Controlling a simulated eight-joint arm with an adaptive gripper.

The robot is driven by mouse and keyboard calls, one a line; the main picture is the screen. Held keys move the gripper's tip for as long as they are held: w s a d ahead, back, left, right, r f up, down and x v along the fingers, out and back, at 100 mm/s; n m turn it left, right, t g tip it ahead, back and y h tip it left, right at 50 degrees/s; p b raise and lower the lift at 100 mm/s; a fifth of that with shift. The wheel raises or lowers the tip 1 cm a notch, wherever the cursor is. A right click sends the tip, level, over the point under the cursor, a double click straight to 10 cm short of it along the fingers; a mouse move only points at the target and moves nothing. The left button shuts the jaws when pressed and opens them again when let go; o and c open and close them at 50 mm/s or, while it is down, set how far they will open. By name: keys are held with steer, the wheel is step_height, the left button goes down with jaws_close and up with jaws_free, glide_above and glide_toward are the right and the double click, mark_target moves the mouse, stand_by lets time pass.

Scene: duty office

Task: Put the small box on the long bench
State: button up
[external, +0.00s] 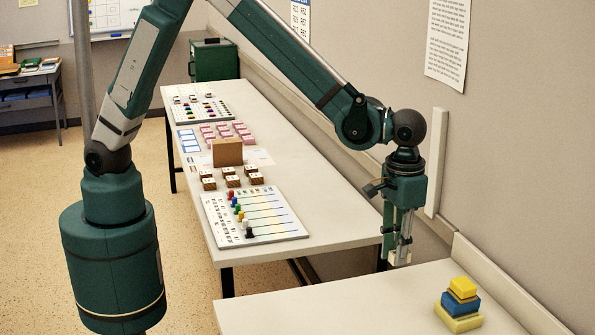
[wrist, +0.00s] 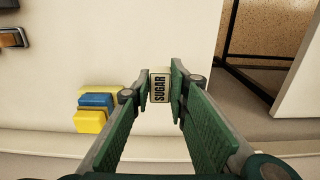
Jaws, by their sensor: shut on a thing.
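The small box (wrist: 160,88) is cream with a dark "SUGAR" label in the wrist view. My gripper (wrist: 160,83) is shut on it, one finger on each side. In the external view my gripper (external: 399,250) points down at the near table's far edge, and a pale bit of the box (external: 400,259) shows between its fingers. Whether the box touches the table is hard to tell. The long bench (external: 318,205) stands beyond a gap, to the left of my gripper. Its near right end is bare.
The near table (external: 330,308) bears a yellow and blue stack (external: 460,306), left of the box in the wrist view.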

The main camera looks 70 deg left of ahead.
glide_above(393, 297)
steer(key=shift+f, duration=3.15)
steer(key=shift+f, duration=1.85)
steer(key=shift+f, duration=0.2)
steer(key=o, duration=0.8)
steer(key=shift+r, duration=0.2)
steer(key=shift+r, duration=6)
